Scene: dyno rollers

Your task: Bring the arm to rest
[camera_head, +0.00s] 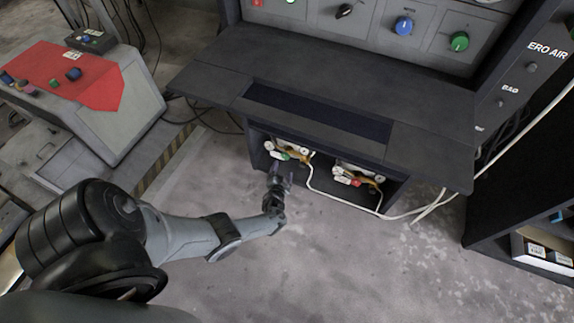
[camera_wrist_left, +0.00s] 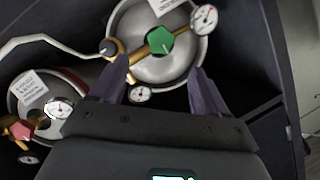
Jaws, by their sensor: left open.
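My left arm (camera_head: 180,235) comes in from the left in the head view and reaches to the low opening under the dark console. My left gripper (camera_head: 283,179) is at the front of that opening; its two fingers are open and apart in the left wrist view (camera_wrist_left: 160,75). Between and beyond the fingertips is a round metal canister (camera_wrist_left: 187,62) with a green knob (camera_wrist_left: 160,42), a brass fitting and gauges. The green knob also shows in the head view (camera_head: 287,154). Nothing is held between the fingers. My right gripper is not in view.
A second canister with a red knob (camera_head: 356,183) stands to the right in the same opening. A white hose (camera_head: 335,199) runs out along the floor. The console top (camera_head: 320,75) overhangs the opening. A grey cabinet (camera_head: 135,105) stands left. The concrete floor in front is clear.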

